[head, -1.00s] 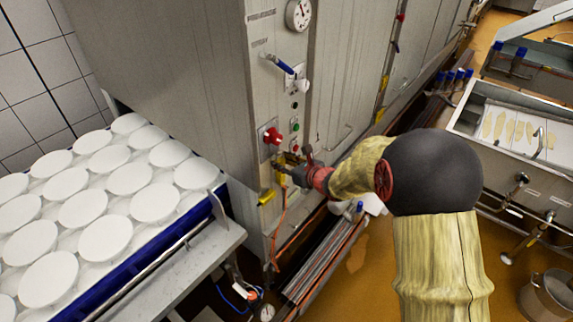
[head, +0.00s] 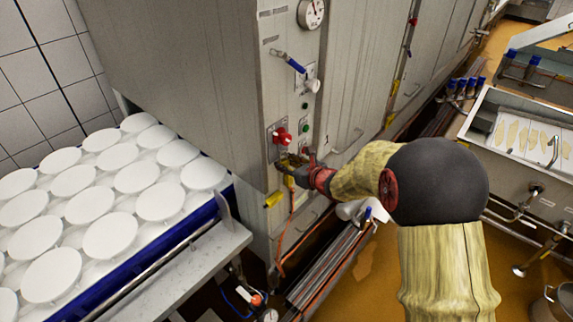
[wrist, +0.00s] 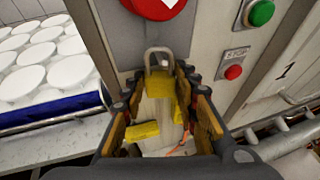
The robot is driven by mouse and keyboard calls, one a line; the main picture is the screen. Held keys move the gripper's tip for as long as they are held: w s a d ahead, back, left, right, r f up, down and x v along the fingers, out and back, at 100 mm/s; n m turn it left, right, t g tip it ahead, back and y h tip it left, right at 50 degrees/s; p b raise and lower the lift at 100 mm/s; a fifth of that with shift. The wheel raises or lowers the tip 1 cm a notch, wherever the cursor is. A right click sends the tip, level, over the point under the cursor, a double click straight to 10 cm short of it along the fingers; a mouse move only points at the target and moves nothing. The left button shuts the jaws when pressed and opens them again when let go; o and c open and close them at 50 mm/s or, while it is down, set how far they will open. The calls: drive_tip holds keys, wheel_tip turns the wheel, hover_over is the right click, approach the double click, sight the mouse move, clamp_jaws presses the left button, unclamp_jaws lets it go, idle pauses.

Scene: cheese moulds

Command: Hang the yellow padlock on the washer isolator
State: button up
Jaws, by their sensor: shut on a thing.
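The washer isolator (head: 283,138) is a red rotary knob on the grey cabinet's end panel. Its red lower part (wrist: 155,8) is cut off at the top of the wrist view. My gripper (head: 297,168) is just below the knob. In the wrist view my gripper (wrist: 158,90) is shut on the yellow padlock (wrist: 157,84), between its fingertips. The padlock is upright, its grey metal shackle pointing up towards the isolator. The shackle appears just below the red knob; I cannot tell whether they touch. In the head view the fingers largely hide the padlock.
A green button (wrist: 261,13) and a red button (wrist: 233,72) sit right of the isolator. A yellow block (head: 273,199) is on the cabinet below. White moulds (head: 110,235) fill a blue-edged table at left. A blue-handled valve (head: 290,62) is above.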

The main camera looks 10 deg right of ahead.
idle(0.4)
drive_tip(key=o, duration=1.3)
drive_tip(key=shift+c, duration=0.2)
